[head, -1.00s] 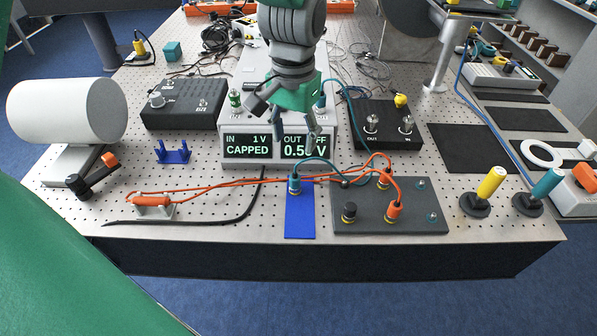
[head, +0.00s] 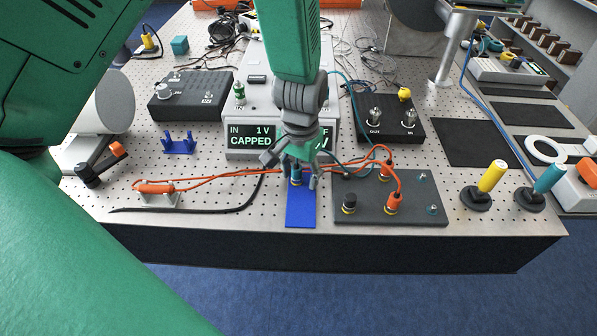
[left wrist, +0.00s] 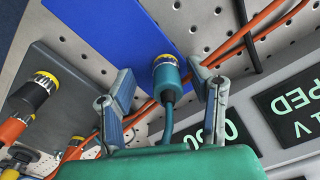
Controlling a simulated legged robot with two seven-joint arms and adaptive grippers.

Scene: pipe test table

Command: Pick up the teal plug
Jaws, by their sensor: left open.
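The teal plug (head: 296,178) stands upright at the back end of a blue plate (head: 300,211), with a teal cable leaving its top. In the left wrist view the teal plug (left wrist: 167,78) has a yellow ring at its base. My left gripper (head: 301,180) comes down over it, partly hiding it in the head view. In the left wrist view the open fingers of my left gripper (left wrist: 163,88) lie on either side of the plug, with gaps visible. The gripper is empty. My right gripper is not in view.
A dark grey panel (head: 375,212) with orange plugs and a black knob stands right of the blue plate. Orange cables (head: 225,178) run close by. A meter box (head: 248,141) is behind. A yellow handle (head: 492,176) and a teal handle (head: 549,179) stand at right.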

